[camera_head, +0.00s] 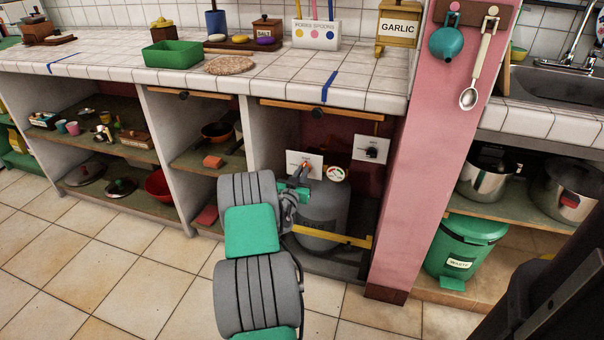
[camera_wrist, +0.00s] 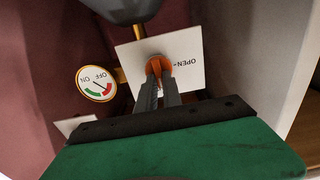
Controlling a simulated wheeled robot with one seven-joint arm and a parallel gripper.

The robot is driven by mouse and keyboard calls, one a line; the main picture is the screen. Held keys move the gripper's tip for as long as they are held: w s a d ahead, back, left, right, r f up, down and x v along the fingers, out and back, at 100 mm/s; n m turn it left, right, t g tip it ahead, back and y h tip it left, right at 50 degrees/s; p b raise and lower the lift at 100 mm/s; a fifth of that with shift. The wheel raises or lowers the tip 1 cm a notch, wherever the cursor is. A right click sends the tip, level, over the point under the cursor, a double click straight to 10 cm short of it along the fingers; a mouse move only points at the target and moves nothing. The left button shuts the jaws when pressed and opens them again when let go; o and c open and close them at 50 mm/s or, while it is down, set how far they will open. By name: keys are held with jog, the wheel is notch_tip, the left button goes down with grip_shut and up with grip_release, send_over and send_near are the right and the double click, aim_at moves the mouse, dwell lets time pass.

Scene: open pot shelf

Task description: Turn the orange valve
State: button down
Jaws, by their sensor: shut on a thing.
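The orange valve (camera_wrist: 158,65) is in the wrist view, in front of a white card marked "OPEN" (camera_wrist: 183,58). My gripper (camera_wrist: 158,80) is shut on the valve, with a grey finger on each side of it. In the head view the valve (camera_head: 304,169) is a small orange spot by the white card (camera_head: 298,160), above the grey gas tank (camera_head: 322,212) on the low shelf. My arm and gripper partly hide the tank. A round gauge (camera_wrist: 96,84) marked OFF and ON is to the left of the valve in the wrist view.
A white plate with a black knob (camera_head: 371,149) is on the wall right of the tank. A yellow strap (camera_head: 335,239) crosses the tank. A shelf divider (camera_head: 262,140) and a pink pillar (camera_head: 412,160) flank the bay. The tiled counter is above.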

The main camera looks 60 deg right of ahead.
jog(key=shift+n, duration=0.3)
jog(key=shift+w+a+f+n+p, duration=0.1)
jog(key=shift+w+f+n+p, duration=0.05)
jog(key=shift+n, duration=2.7)
jog(key=shift+w+d+f+n+p, duration=0.1)
jog(key=shift+w+f+n+p, duration=0.1)
jog(key=shift+n, duration=2.7)
jog(key=shift+w+a+f+n+p, duration=0.1)
jog(key=shift+w+n, duration=0.05)
jog(key=shift+n, duration=2.7)
jog(key=c, duration=1.5)
grip_release()
jog(key=shift+a, duration=0.1)
jog(key=s+a+p, duration=0.1)
jog(key=a, duration=0.6)
jog(key=shift+a, duration=0.3)
